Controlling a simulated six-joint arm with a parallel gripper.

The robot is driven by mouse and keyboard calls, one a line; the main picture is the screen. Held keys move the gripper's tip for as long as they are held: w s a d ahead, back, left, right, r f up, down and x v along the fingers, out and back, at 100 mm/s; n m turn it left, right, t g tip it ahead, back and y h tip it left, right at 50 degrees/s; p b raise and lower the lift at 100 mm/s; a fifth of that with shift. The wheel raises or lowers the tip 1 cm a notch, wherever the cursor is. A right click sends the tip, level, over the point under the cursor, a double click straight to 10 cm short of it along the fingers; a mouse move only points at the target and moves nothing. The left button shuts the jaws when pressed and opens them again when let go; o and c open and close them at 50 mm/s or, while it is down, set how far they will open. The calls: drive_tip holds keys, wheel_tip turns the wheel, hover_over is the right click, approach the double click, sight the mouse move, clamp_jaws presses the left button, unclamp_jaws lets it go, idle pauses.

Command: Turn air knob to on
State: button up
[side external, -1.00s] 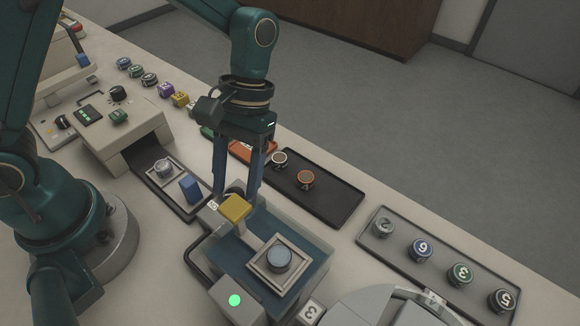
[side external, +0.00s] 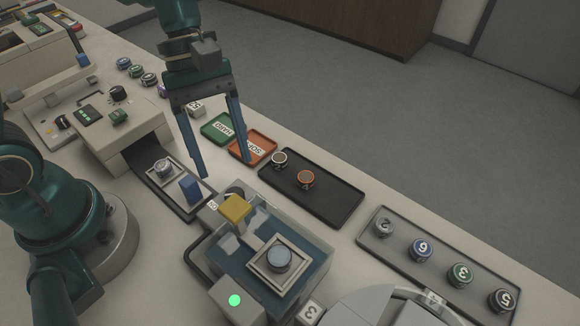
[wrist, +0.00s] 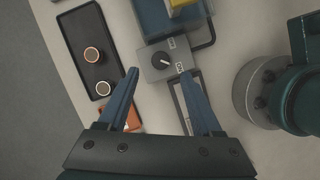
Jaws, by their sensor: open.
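The air knob (wrist: 161,60) is a round black knob with a white pointer line on a small grey box (wrist: 152,72). Two small white labels sit on the box beside the knob; their text is too small to read surely. The knob (side external: 236,190) shows partly in the side external view, behind a yellow block. My gripper (side external: 226,169) is open and empty, with its blue fingers spread above the knob box. In the wrist view the fingertips (wrist: 162,73) lie on either side of the knob, apart from it.
A blue block (side external: 190,189) stands nearby on the left tray. A black tray (side external: 335,197) with two round pieces lies to the right. Green (side external: 216,128) and orange (side external: 262,147) trays lie behind.

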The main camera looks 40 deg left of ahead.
drive_tip(key=s+a+r+m+t+y, duration=0.45)
drive_tip(key=a+r+m+t, duration=0.2)
drive_tip(key=m, duration=0.65)
drive_tip(key=d+r+m+g+h, duration=0.1)
drive_tip(key=d+r+g, duration=0.1)
drive_tip(key=d+r, duration=0.3)
drive_tip(key=shift+w+d+r+m, duration=0.25)
drive_tip(key=shift+w+r+m, duration=0.05)
drive_tip(key=shift+m, duration=0.1)
idle(0.4)
